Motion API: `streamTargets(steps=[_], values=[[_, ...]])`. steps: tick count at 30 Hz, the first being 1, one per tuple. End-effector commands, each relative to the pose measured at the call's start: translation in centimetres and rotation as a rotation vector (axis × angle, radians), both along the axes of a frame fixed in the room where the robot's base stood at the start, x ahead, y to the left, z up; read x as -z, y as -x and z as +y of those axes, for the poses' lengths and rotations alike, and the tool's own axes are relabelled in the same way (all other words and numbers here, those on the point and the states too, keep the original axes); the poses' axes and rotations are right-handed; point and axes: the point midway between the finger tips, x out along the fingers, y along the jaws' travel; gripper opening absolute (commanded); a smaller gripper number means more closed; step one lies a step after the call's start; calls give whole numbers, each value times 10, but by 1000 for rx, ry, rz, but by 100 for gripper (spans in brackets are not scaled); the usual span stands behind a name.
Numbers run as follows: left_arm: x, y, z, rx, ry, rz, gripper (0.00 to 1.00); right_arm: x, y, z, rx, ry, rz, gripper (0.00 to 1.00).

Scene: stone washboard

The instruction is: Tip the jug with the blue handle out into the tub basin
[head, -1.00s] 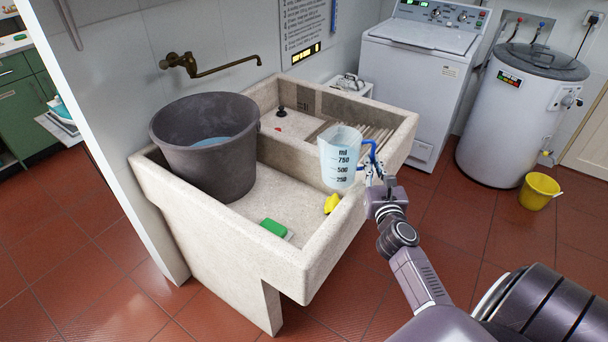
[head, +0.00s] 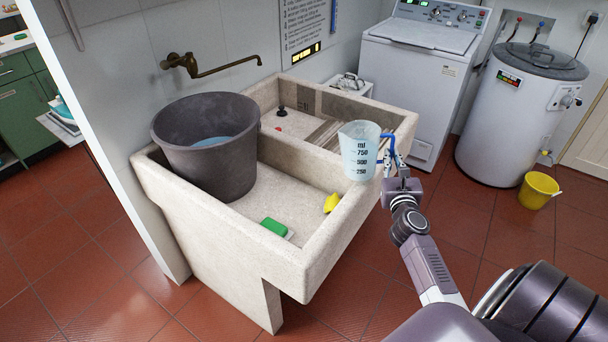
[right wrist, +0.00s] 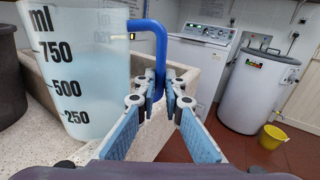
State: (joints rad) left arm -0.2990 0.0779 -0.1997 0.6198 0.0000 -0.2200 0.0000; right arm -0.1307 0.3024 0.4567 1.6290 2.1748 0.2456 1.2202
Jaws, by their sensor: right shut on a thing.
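The clear measuring jug (head: 359,152) with a blue handle (head: 387,147) is held upright above the right rim of the stone tub. It has marks up to 750 ml and pale liquid in it. My right gripper (head: 392,168) is shut on the blue handle. In the right wrist view the jug (right wrist: 85,70) fills the left side, with the fingers (right wrist: 161,95) closed around the handle's lower end. The tub basin (head: 262,190) is the near compartment of the stone sink, left of the jug. My left gripper is not in view.
A large dark bucket (head: 208,160) with water stands at the basin's left. A green-topped sponge (head: 274,227) and a yellow item (head: 331,203) lie in the basin. A brass tap (head: 215,68) is on the wall. The ribbed compartment (head: 318,135) lies behind.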

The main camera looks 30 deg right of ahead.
Motion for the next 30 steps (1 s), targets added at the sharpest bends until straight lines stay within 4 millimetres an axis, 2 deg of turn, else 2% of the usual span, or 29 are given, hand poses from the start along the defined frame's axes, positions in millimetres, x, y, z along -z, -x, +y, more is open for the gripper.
streamTargets(steps=[1,9,30], values=[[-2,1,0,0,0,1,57,-7,-1,1,-2,21,9,0],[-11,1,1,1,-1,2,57,-19,-5,5,-3,128,89,0],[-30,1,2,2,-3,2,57,-44,-22,27,0,389,289,0]])
